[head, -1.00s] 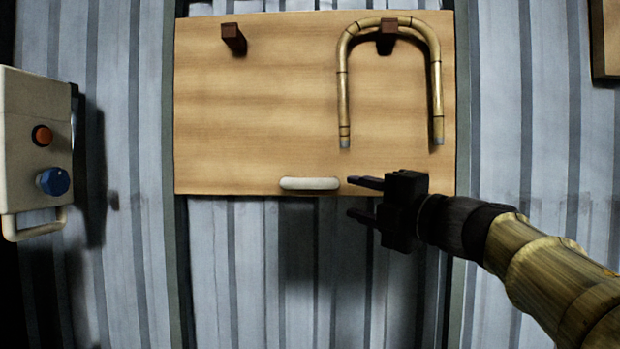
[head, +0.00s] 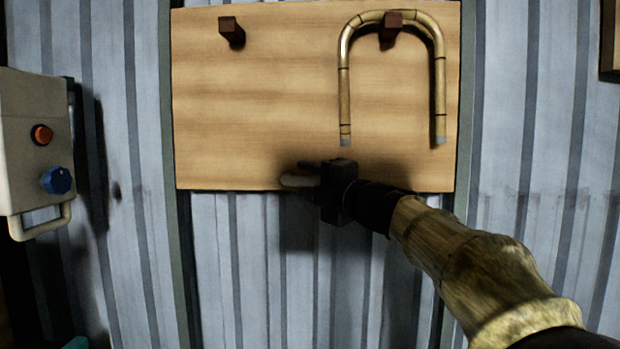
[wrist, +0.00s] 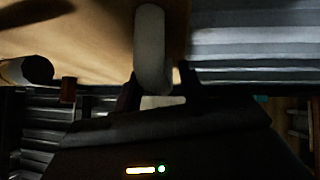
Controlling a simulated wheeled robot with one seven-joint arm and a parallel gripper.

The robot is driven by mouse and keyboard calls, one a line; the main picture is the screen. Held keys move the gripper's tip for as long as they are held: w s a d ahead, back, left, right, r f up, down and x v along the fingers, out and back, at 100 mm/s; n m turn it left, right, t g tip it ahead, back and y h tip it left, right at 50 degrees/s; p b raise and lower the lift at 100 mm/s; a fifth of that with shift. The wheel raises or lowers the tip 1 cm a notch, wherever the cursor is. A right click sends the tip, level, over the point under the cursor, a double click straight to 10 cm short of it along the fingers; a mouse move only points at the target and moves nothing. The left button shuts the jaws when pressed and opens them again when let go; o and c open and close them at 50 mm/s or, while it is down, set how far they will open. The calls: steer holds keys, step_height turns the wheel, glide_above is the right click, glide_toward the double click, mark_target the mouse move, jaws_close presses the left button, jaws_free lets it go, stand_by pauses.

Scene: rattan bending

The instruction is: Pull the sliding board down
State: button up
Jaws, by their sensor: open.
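The sliding board (head: 270,100) is a wide light-wood panel on the corrugated wall, between two vertical rails. Its pale rounded handle (head: 294,180) sits at the lower edge, and my gripper partly covers it in the head view. My gripper (head: 312,178) is open at the handle's right part. In the wrist view the handle (wrist: 151,50) runs down between the two dark fingers of my gripper (wrist: 158,88), one on each side. I cannot tell whether the fingers touch it.
A bent rattan piece (head: 344,90) hangs on a brown peg (head: 391,20) on the board; another peg (head: 231,32) is bare. A pale control box (head: 35,130) with an orange button and a blue knob stands at the left.

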jaws_close()
steer(key=shift+f, duration=0.15)
step_height(320, 180, down, 59)
steer(key=b, duration=5.2)
jaws_free()
